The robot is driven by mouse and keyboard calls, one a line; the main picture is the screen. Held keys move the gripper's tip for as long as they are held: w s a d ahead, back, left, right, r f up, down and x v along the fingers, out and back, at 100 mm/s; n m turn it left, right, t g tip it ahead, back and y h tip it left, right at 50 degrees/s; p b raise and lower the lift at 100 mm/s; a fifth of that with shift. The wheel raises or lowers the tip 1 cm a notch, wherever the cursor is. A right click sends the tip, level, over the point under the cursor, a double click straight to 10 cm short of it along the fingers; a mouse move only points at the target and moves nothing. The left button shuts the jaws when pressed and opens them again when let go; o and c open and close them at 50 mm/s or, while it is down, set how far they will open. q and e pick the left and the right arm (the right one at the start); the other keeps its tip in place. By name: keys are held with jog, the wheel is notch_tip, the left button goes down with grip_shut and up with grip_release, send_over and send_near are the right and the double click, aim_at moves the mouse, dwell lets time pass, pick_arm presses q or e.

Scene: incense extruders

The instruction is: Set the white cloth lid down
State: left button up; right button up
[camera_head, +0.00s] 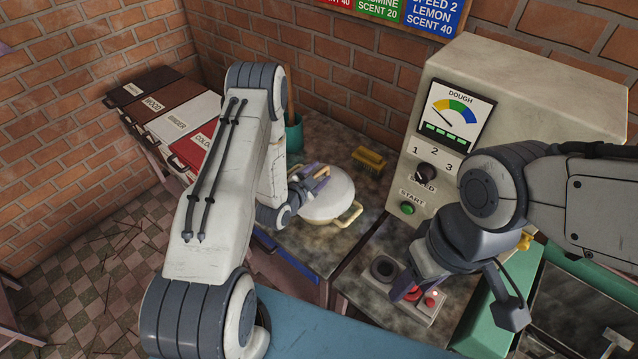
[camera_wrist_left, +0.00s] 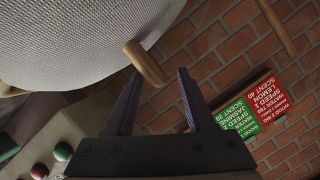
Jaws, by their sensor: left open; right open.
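My left gripper (camera_head: 318,178) is open at the lid's far left edge. In the left wrist view a wooden handle end (camera_wrist_left: 146,66) shows between the tips of my left gripper (camera_wrist_left: 159,73), without visible clamping. My right gripper (camera_head: 416,293) is open above a small panel with red buttons. What lies beneath the lid is hidden.
The dough machine (camera_head: 520,80) stands at the right, with a dial, a knob and a green start button (camera_head: 407,208). A yellow brush (camera_head: 369,160) and a green cup (camera_head: 294,135) are behind the lid. Labelled boxes (camera_head: 170,115) stand at the left.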

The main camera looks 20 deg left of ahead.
pick_arm(q)
jog(key=shift+x, duration=1.05)
grip_shut()
dwell(0.6)
